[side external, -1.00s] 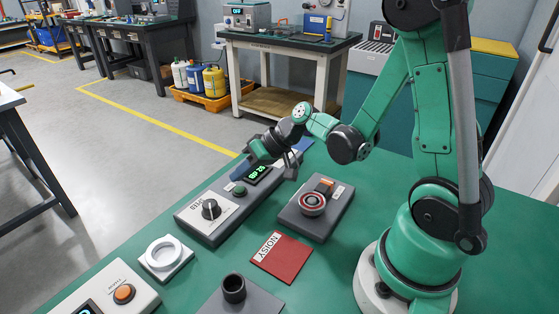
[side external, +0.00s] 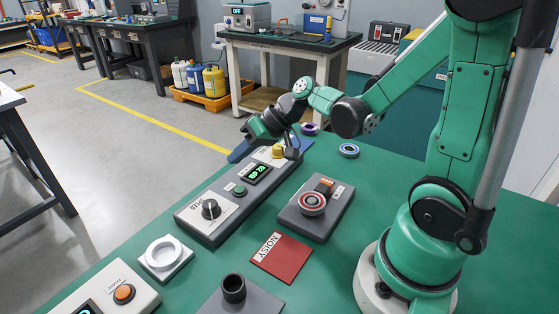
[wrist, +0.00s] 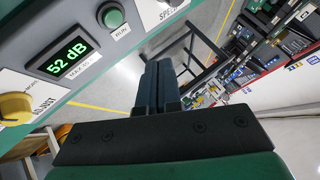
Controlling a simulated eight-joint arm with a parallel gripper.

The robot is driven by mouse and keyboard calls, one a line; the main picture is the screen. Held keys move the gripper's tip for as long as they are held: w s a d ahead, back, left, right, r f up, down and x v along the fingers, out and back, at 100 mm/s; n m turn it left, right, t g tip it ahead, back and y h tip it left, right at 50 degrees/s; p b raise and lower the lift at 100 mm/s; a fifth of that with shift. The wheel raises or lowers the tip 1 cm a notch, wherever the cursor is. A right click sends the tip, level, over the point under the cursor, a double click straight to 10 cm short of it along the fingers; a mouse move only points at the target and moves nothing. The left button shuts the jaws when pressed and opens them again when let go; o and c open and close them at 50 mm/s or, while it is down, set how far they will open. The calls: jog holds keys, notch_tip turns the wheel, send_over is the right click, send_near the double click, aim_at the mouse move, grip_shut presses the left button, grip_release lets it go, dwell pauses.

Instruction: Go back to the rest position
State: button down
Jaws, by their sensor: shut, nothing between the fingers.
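My gripper (side external: 238,154) is shut and empty, held in the air above the far end of the long grey control box (side external: 228,213). Its closed dark fingers (wrist: 160,83) also show in the wrist view, pointing out past the box edge. The green arm reaches from the right over the green bench (side external: 385,178). The box has a black dial, a green button (wrist: 113,17), a lit green display (wrist: 67,55) reading 52 dB in the wrist view, and a yellow knob (side external: 278,152) at its far end.
A grey unit holding a red-rimmed ring (side external: 312,203) stands beside the box. A blue ring (side external: 348,150) and a purple ring (side external: 310,129) lie behind.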

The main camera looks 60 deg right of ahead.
jog(key=shift+a, duration=0.1)
jog(key=s+a+r+n+h, duration=0.1)
jog(key=s+a+r+h, duration=0.1)
jog(key=s+r+h, duration=0.2)
jog(key=shift+s+a+n+h, duration=0.2)
jog(key=shift+s+n+h, duration=0.35)
jog(key=shift+s, duration=0.95)
jog(key=shift+r, duration=0.1)
jog(key=w+d+r+n+g, duration=0.1)
jog(key=w+n+g, duration=0.2)
jog(key=n, duration=0.6)
jog(key=w+d+r+n+g, duration=0.1)
jog(key=w+n+g, duration=0.3)
jog(key=n, duration=0.4)
jog(key=shift+w+r+n, duration=0.35)
jog(key=shift+w+r, duration=0.05)
jog(key=shift+r, duration=0.4)
